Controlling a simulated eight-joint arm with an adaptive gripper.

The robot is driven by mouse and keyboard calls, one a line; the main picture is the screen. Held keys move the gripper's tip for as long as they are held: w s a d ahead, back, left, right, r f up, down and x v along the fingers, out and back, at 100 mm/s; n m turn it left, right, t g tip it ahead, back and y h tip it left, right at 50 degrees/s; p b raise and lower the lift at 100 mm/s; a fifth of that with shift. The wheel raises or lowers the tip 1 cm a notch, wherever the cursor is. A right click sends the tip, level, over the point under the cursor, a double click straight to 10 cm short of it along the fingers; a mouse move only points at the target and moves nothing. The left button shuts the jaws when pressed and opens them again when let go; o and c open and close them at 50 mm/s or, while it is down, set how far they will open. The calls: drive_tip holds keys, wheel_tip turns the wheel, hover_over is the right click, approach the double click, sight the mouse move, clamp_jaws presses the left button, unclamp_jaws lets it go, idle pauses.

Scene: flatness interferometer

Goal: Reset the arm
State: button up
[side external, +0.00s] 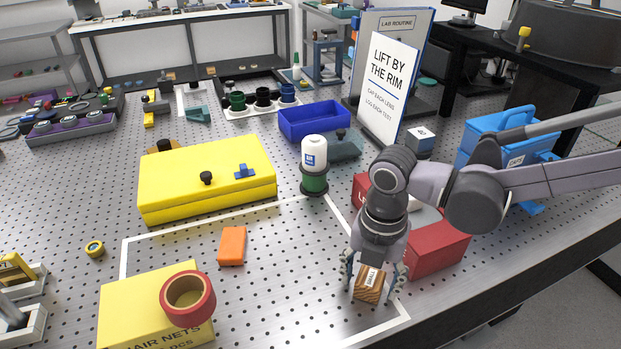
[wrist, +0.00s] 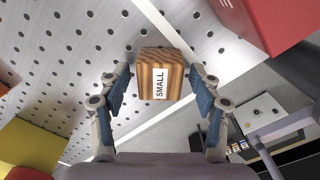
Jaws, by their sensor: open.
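My gripper (side external: 374,279) is low over the front right of the perforated metal table (side external: 290,275), pointing down. In the wrist view my gripper (wrist: 160,95) is open, with a finger on each side of a small wooden block (wrist: 160,62) labelled SMALL. The block also shows in the side view (side external: 370,285), between the fingers near the white outline's right edge. In the wrist view gaps show between the block and both fingers. I cannot tell whether the fingertips touch the table.
A red box (side external: 438,250) stands close to the right of my gripper, with a blue case (side external: 505,140) behind. Open table lies between.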

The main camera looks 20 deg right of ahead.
wheel_tip(320, 180, up, 12)
wheel_tip(320, 180, down, 12)
drive_tip(key=shift+f, duration=0.1)
wheel_tip(320, 180, up, 8)
drive_tip(key=shift+r, duration=0.2)
drive_tip(key=d+m, duration=0.1)
drive_tip(key=d, duration=0.2)
drive_tip(key=w+d, duration=0.1)
drive_tip(key=d, duration=0.2)
drive_tip(key=w+d+r+m, duration=0.1)
drive_tip(key=d, duration=0.3)
drive_tip(key=shift+w+m, duration=0.2)
drive_tip(key=shift+m, duration=0.1)
drive_tip(key=s+d+m, duration=0.4)
drive_tip(key=d, duration=0.8)
drive_tip(key=s+d+r+m, duration=0.1)
drive_tip(key=s+d+m, duration=0.3)
drive_tip(key=d, duration=0.9)
drive_tip(key=shift+d+r, duration=0.25)
